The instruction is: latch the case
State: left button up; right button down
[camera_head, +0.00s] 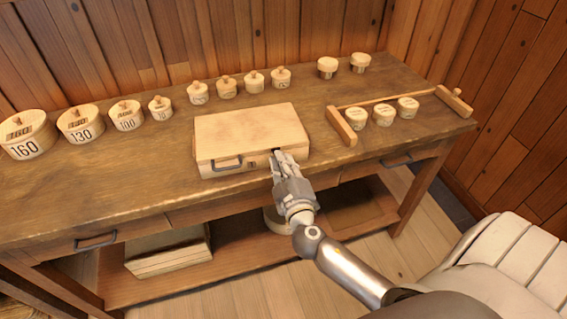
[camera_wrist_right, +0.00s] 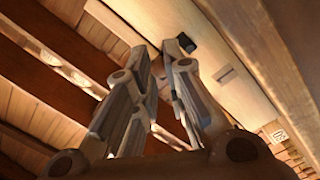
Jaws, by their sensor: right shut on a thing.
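The case (camera_head: 248,127) is a flat, pale wooden box on the workbench, with its lid down. A dark handle (camera_head: 227,163) is on its front face. My right gripper (camera_head: 280,158) is at the right part of the case's front. It is shut on a small dark latch (camera_wrist_right: 189,43), seen at the fingertips in the right wrist view. The gripper (camera_wrist_right: 174,47) hides part of the latch in the head view, so I cannot tell whether it is fastened. My left gripper is not in view.
The workbench (camera_head: 100,195) carries several round numbered boxes at the left, such as the 160 box (camera_head: 28,135), and several small lidded pots behind the case. A wooden rail frame (camera_head: 342,126) with three tubs stands at right. A pale chair (camera_head: 515,260) is at lower right.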

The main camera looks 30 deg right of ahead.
jog(key=shift+r, duration=0.1)
jog(key=c, duration=1.4)
grip_release()
jog(key=v, duration=1.2)
jog(key=s+f+g+y, duration=0.2)
jog(key=s+f+g, duration=0.2)
jog(key=f, duration=1.2)
jog(key=s+f+g+y, duration=0.1)
jog(key=s+f+g, duration=0.25)
jog(key=f, duration=1.35)
jog(key=s+a+f+m+g+y, duration=0.1)
jog(key=s+f+g, duration=0.2)
jog(key=s+f, duration=0.3)
jog(key=s+f+m+g, duration=0.2)
jog(key=s+f, duration=0.5)
jog(key=s, duration=0.4)
jog(key=s+a+f+m+g+y, duration=0.1)
jog(key=s+f+m+g, duration=0.1)
jog(key=s+f, duration=0.5)
jog(key=shift+s+a+f+g+y, duration=0.15)
jog(key=shift+s+a+g+y, duration=0.2)
jog(key=shift+s+g, duration=0.45)
